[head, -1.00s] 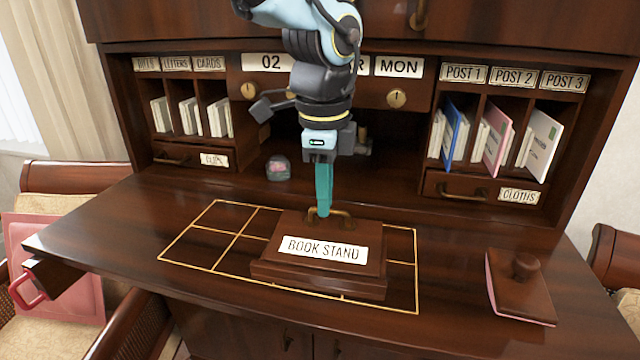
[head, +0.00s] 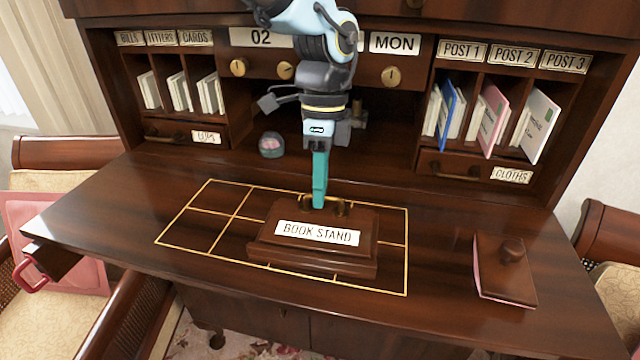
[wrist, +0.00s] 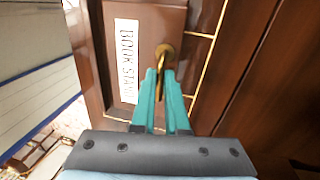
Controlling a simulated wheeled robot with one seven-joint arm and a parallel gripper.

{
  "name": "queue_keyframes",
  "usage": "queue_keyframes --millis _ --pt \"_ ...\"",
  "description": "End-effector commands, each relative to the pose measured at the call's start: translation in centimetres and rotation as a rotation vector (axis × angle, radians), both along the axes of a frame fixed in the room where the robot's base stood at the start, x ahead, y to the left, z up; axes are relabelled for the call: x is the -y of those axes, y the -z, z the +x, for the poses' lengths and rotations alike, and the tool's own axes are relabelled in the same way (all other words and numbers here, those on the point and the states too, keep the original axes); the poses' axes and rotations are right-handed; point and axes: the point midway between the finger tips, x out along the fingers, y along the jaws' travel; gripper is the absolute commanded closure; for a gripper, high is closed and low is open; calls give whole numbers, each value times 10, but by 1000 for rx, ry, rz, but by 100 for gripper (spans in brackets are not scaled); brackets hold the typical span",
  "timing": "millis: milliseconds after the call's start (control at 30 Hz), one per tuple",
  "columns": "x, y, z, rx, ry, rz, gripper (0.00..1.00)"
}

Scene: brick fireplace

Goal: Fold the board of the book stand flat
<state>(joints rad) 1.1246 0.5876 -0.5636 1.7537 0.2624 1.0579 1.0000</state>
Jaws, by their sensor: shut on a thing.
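The book stand (head: 312,264) is a dark brown wooden piece on the desk, with a base and a board (head: 290,212) bearing a white "BOOK STAND" label (head: 318,233). The board lies low over the base, close to level. I cannot tell if it touches the base all along. A brass handle (wrist: 163,56) sits at the board's far edge. My gripper (head: 318,207) points down there, and in the wrist view its teal fingers (wrist: 161,88) are shut on the handle. The fingers partly hide the handle in the head view.
Gold lines (head: 407,270) mark a grid on the desk top (head: 120,205) around the stand. A brown wooden block with a knob (head: 505,270) lies at the right. Pigeonholes with cards (head: 495,115) and a small glass-like object (head: 271,145) are behind. The desk's left front is clear.

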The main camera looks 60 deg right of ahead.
Motion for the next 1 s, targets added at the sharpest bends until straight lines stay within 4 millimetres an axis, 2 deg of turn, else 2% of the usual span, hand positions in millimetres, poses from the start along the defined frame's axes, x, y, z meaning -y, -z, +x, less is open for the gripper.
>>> queue_keyframes --millis 67,100,367,1000 --pt "0 4 1 0 -1 2 100" --pt "0 4 1 0 -1 2 87" --pt "0 2 1 1 -1 0 58" --pt "1 -1 1 9 0 -21 58"
